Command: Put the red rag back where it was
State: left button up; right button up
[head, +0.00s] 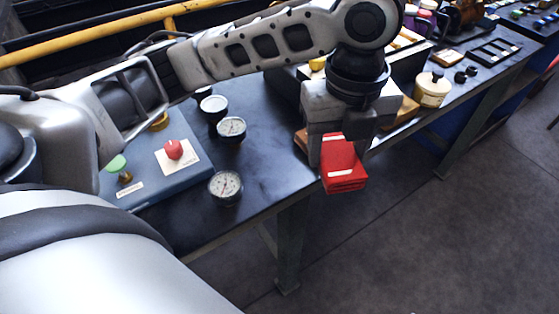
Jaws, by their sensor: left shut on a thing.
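The red rag (345,177) is a folded red cloth with white stripes. My left gripper (342,140) points down and is shut on the upper part of the rag. The rag hangs below the fingers, around the front edge of the dark bench (275,165). I cannot tell whether it touches the bench. My right gripper does not show.
Several round gauges, one of them near the front edge (225,186), stand left of the rag. A blue-grey panel (190,148) carries a red knob (174,149) and a green knob (117,163). A cream pot (431,90) stands to the right. Open floor lies in front.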

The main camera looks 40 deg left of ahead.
pick_arm(q)
jog(key=a+f, duration=0.2)
jog(key=a, duration=0.1)
jog(key=a+f, duration=0.3)
jog(key=a, duration=0.1)
jog(key=w+a+f+b, duration=0.1)
jog(key=a+f, duration=0.2)
jog(key=shift+a, duration=0.25)
jog(key=f, duration=0.3)
jog(key=shift+a+f, duration=0.2)
jog(key=shift+a, duration=0.1)
jog(key=shift+f, duration=0.2)
jog(key=shift+f, duration=0.1)
jog(key=o, duration=1)
notch_tip(320, 180, up, 12)
jog(key=shift+w+r+p, duration=0.1)
jog(key=shift+r+p, duration=0.05)
jog(key=shift+p, duration=0.4)
